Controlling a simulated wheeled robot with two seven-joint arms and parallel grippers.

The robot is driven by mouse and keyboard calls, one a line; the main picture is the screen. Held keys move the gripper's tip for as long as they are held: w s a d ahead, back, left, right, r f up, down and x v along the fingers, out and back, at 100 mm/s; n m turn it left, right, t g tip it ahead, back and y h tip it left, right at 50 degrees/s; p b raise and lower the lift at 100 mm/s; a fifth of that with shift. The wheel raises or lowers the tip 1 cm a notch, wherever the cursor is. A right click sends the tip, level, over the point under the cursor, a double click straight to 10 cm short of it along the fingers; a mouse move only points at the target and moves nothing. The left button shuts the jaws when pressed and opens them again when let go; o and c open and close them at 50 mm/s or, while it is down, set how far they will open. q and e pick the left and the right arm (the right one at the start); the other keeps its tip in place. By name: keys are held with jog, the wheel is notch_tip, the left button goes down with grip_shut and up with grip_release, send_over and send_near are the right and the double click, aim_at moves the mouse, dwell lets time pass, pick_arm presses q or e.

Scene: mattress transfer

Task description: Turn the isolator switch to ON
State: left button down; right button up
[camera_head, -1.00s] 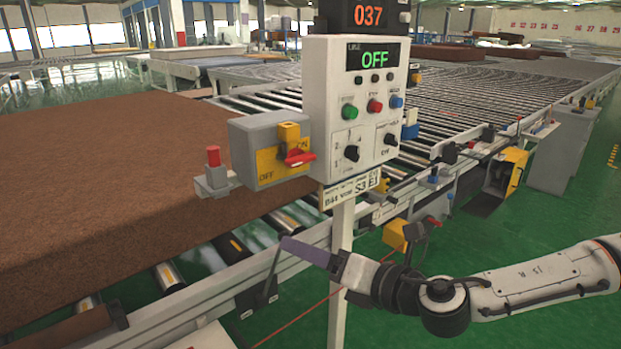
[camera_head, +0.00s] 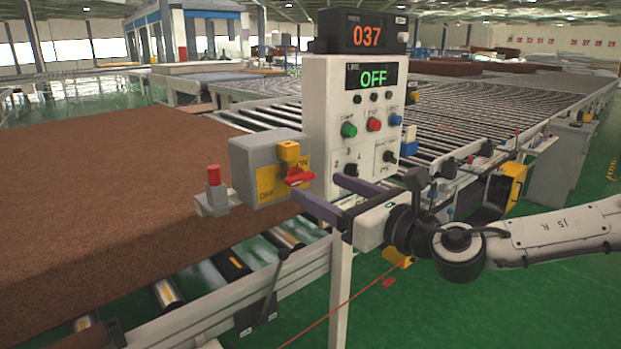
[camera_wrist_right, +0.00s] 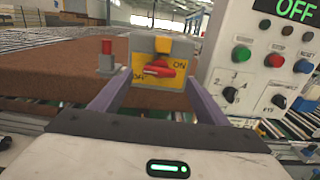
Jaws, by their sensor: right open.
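The isolator switch is a grey box (camera_head: 262,152) with a yellow plate marked OFF and ON and a red handle (camera_head: 299,176). It is mounted on the left side of the white control panel (camera_head: 326,105), whose display reads OFF. In the right wrist view the red handle (camera_wrist_right: 158,69) lies roughly level, between OFF at left and ON at right. My right gripper (camera_head: 315,195) is open and empty, in front of the panel's lower edge. Its two purple fingers (camera_wrist_right: 158,100) point toward the switch, which shows between them, apparently still apart from the handle. My left gripper is not in view.
A red button on a grey bracket (camera_head: 214,190) juts out left of the switch. A brown mattress (camera_head: 110,215) lies on the roller conveyor at left. The panel's post (camera_head: 341,290) stands below. Green floor is open at lower right.

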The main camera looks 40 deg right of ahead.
aim_at(304, 179)
jog(key=w+p, duration=0.1)
jog(key=w, duration=0.2)
jog(key=shift+w+r+p, duration=0.1)
jog(key=shift+r+p, duration=0.1)
jog(key=shift+p, duration=0.15)
jog(key=shift+w+a+f+p, duration=0.2)
jog(key=shift+w+p, duration=0.1)
jog(key=shift+w, duration=0.35)
jog(key=shift+c, duration=0.5)
jog(key=c, duration=0.9)
jog(key=shift+c, duration=0.2)
